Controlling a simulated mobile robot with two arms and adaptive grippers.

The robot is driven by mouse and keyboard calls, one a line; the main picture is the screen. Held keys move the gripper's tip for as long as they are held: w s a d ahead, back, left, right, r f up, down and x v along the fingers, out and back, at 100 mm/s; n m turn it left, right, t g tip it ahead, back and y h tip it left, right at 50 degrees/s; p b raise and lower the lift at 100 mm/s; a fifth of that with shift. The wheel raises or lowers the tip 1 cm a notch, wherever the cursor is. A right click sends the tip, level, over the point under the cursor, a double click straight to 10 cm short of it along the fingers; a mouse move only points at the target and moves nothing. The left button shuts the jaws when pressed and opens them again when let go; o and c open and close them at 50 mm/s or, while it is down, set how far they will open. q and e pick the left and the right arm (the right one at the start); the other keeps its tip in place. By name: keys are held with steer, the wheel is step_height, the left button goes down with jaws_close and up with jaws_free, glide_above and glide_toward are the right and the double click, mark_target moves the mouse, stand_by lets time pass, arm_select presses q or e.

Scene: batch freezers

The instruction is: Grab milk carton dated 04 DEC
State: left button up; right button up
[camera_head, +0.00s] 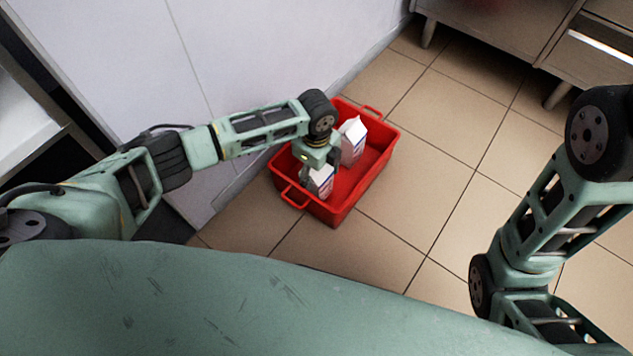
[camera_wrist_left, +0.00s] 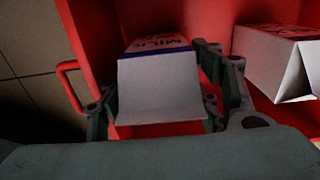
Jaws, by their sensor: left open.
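Two white milk cartons stand in a red crate (camera_head: 337,211) on the floor. The nearer carton (camera_head: 321,183) is under my left gripper (camera_head: 319,168); the farther carton (camera_head: 352,141) stands toward the back of the crate. In the left wrist view, the nearer carton (camera_wrist_left: 158,85) shows its gabled top and a blue band with "MILK" lettering, and it lies between the open fingers of my left gripper (camera_wrist_left: 165,105). The other carton (camera_wrist_left: 280,58) is to the right, outside the fingers. No date is readable on either carton. My right gripper is out of view.
The crate's red handle (camera_wrist_left: 72,85) shows left of the fingers. A pale wall panel (camera_head: 250,60) runs close along the crate's left side. Steel cabinets (camera_head: 500,25) on legs stand at the upper right. Tiled floor (camera_head: 420,200) is clear right of the crate.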

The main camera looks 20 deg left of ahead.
arm_select(q)
steer(key=shift+c, duration=0.3)
steer(key=shift+r, duration=0.1)
steer(key=c, duration=1.3)
steer(key=shift+o, duration=0.2)
